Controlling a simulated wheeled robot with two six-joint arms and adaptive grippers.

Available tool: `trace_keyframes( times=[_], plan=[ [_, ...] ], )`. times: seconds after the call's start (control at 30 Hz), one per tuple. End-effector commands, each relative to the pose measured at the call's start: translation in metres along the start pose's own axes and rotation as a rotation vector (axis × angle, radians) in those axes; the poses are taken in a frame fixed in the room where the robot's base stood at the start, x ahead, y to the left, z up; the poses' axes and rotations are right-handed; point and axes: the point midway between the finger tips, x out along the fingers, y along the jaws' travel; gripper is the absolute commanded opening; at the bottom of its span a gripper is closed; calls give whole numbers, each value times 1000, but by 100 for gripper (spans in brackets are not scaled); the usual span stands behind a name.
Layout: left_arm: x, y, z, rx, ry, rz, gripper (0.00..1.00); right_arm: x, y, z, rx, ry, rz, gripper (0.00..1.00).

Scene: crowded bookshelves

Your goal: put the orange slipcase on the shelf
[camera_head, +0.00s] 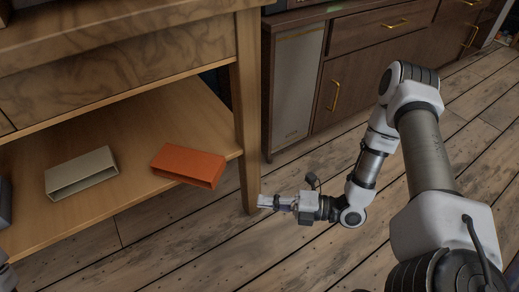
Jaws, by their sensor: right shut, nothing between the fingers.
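The orange slipcase (188,164) lies on its side on the lower wooden shelf (150,130), near the shelf's right end. Its open side faces the front. My right gripper (264,201) is shut and empty, in front of the table's right front leg and to the right of the slipcase, apart from it. My left gripper is not in view; only a small piece of my left arm may show at the bottom left corner.
A beige slipcase (82,172) lies on the same shelf, left of the orange one. A dark grey object (4,203) is cut off at the left edge. The table leg (247,110) bounds the shelf. Dark cabinets (345,75) stand behind; the plank floor (220,250) is clear.

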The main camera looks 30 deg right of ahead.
Motion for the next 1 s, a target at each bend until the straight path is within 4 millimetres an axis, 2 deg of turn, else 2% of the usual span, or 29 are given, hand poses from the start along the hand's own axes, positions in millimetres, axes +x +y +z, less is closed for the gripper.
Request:
trace_keyframes(
  times=[0.03,0.1,0.23,0.37,0.7,0.8,1.0],
  plan=[
    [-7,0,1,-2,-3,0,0,-9,7,10,3,-45,7,0],
    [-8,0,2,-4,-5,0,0,-15,9,15,7,-73,12,0],
    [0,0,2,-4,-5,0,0,-6,6,16,8,-72,12,0],
    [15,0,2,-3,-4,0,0,16,3,16,7,-68,11,0],
    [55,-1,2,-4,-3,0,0,90,3,21,6,-66,8,0],
    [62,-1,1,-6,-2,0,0,100,5,38,6,-73,11,0],
    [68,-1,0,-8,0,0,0,111,8,52,10,-74,9,0]
  ],
)
